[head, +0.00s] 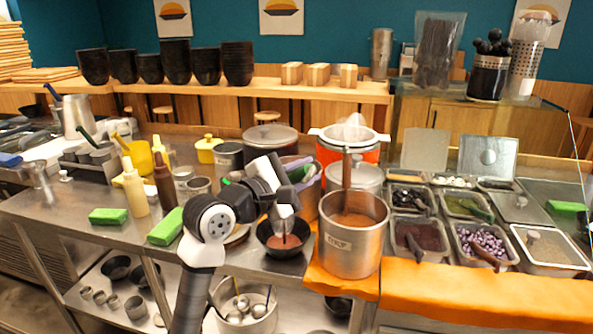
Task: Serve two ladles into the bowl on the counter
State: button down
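A dark bowl (270,245) with some reddish-brown food in it stands on the steel counter (95,192). My gripper (286,226) points down right over this bowl, partly covering it. Its fingers are too small and hidden to tell whether they are open or shut, or whether they hold anything.
Topping pans (420,236) with beans and other fillings lie to the right, behind an orange cloth (480,298). Green sponges (165,226) and bottles (134,190) stand left. An orange-red pot (335,152) stands behind. A shelf pot (243,318) below holds several round ladles.

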jog(key=s+d+f+m+b, duration=0.2)
jog(key=f+m+b, duration=0.4)
jog(key=b, duration=1)
notch_tip(320, 180, down, 3)
jog(key=shift+s+d+f, duration=0.15)
jog(key=shift+s+d, duration=0.2)
jog(key=shift+s, duration=0.45)
